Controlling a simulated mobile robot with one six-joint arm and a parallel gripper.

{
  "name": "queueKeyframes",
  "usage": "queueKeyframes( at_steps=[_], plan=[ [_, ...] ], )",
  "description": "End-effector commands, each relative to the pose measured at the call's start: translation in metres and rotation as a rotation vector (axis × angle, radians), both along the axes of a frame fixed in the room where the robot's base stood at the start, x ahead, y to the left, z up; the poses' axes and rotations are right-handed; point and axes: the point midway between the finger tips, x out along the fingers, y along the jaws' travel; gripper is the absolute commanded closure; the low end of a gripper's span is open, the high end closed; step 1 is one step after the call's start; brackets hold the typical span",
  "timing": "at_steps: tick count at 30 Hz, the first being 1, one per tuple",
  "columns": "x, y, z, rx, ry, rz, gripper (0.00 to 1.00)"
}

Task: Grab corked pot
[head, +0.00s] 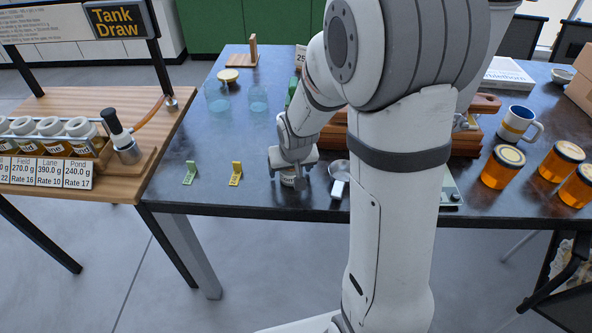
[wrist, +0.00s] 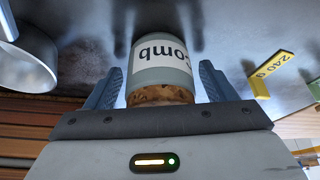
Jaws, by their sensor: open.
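The corked pot (wrist: 160,75) is grey-green with a white label reading "comb", upside down in the wrist view. Its cork (wrist: 160,95) is nearest my gripper's palm. My gripper (wrist: 160,82) is open, with one blue finger on each side of the pot and narrow gaps between. In the head view my gripper (head: 292,166) points down over the dark table near its front edge. Only a small part of the pot (head: 288,180) shows below it there.
A metal scoop (head: 339,177) lies just right of my gripper. Yellow (head: 236,174) and green (head: 190,173) tags stand to the left. Blue glasses (head: 258,99) stand farther back. Amber jars (head: 502,167) and a mug (head: 520,124) are at the right.

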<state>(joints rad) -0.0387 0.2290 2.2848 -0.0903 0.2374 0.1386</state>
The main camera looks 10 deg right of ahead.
Motion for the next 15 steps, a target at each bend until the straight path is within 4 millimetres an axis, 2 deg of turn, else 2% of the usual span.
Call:
queueKeyframes(
  at_steps=[8,15],
  plan=[
    [0.0012,0.0001,-0.0020,0.000,-0.001,0.000,0.23],
    [0.0011,0.0003,-0.0019,0.000,-0.001,0.000,0.43]
  ],
)
